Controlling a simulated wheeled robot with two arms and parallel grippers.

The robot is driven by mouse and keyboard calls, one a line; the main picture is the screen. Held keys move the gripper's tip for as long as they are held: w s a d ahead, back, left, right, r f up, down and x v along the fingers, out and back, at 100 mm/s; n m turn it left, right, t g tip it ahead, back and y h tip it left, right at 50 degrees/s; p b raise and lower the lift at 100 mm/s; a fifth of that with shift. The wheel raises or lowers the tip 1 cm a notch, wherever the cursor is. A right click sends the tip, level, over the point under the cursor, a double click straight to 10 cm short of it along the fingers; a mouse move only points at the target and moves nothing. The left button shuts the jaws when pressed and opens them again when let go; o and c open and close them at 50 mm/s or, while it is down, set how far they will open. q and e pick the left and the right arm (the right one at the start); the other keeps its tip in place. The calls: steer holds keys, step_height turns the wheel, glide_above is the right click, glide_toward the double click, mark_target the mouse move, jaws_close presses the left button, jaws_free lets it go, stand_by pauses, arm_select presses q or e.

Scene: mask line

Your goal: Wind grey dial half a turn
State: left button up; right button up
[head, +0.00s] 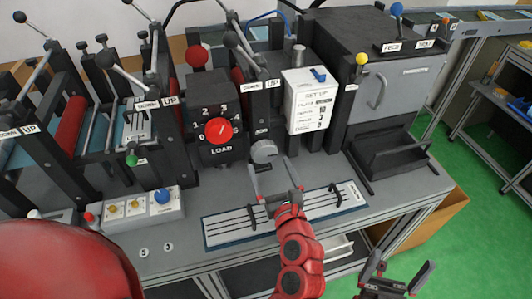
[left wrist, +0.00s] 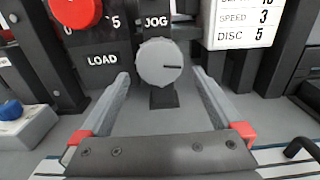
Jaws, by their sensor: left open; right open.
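The grey dial (head: 264,151) is a round knob on the front of the machine under the JOG label. In the left wrist view the dial (left wrist: 160,62) has a dark mark pointing right. My left gripper (head: 267,163) is open in front of it. In the left wrist view its two fingers (left wrist: 160,76) reach toward the dial, one on each side, with gaps between them and the knob. I cannot tell how far the fingertips reach along its depth. My right gripper (head: 402,264) is open and empty at the lower right, beyond the bench's front edge.
A red LOAD dial (head: 220,130) sits left of the grey dial. A white setup card (head: 307,105) stands to the right. A slotted panel (head: 230,225) lies below my left gripper. A button box (head: 137,209) is at the left, and a black tray (head: 390,158) at the right.

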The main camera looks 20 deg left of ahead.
mark_target(264, 156)
arm_select(q)
steer(key=shift+p+x, duration=0.35)
steer(key=shift+x, duration=1.9)
steer(key=c, duration=1.2)
steer(key=shift+o, duration=0.2)
steer(key=shift+m, duration=0.4)
steer(key=m+p, duration=0.2)
steer(key=m, duration=0.1)
steer(key=shift+a+r, duration=0.1)
steer(key=shift+r, duration=0.05)
steer(key=m+p, duration=0.2)
steer(key=m, duration=0.2)
steer(key=shift+s, duration=0.1)
steer(key=m+p, duration=0.3)
steer(key=m, duration=0.2)
steer(key=shift+r+m, duration=0.1)
steer(key=shift+m, duration=0.2)
steer(key=shift+m+p, duration=0.45)
steer(key=shift+m, duration=0.75)
